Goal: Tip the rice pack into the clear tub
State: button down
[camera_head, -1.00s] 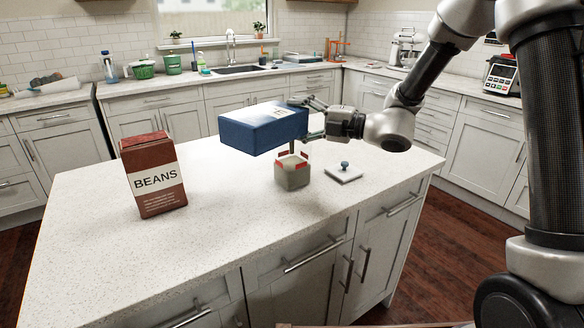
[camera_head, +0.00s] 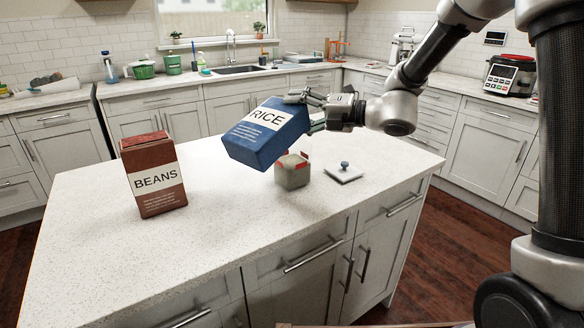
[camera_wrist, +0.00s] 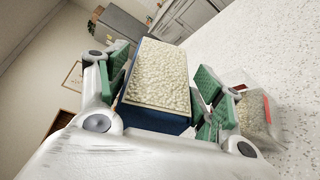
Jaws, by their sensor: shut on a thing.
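The blue rice pack (camera_head: 262,138) hangs tilted above the counter, its RICE label facing the head camera. My gripper (camera_head: 312,111) is shut on the pack's right end. In the wrist view, the green finger pads sit either side of the rice pack (camera_wrist: 158,75), and its open end shows pale grains inside. The clear tub (camera_head: 292,174) with red clips stands upright on the counter, below and slightly right of the pack. The tub (camera_wrist: 257,116) also shows at the right of the wrist view, with pale grainy contents.
A brown BEANS box (camera_head: 154,178) stands to the left. The counter (camera_head: 225,235) is clear in front, with its right end near the lid.

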jog(key=shift+s+a+r+n+h, duration=0.1)
jog(key=shift+r+n+h, duration=0.2)
jog(key=shift+n, duration=0.4)
jog(key=s+a+r+n+t+h, duration=0.1)
jog(key=s+a+n, duration=0.1)
jog(key=s+n, duration=0.1)
jog(key=s+a+r+n+t+h, duration=0.1)
jog(key=s+a+r+n, duration=0.1)
jog(key=s+a+n, duration=0.1)
jog(key=s+a+r+n+h, duration=0.1)
jog(key=s+a+n, duration=0.2)
jog(key=s, duration=0.1)
jog(key=shift+s+a+r+t, duration=0.1)
jog(key=shift+s+r+t, duration=0.1)
jog(key=shift+r+t, duration=0.15)
jog(key=shift+s+a+n+h, duration=0.15)
jog(key=shift+s+n+h, duration=0.05)
jog(key=shift+n+h, duration=0.1)
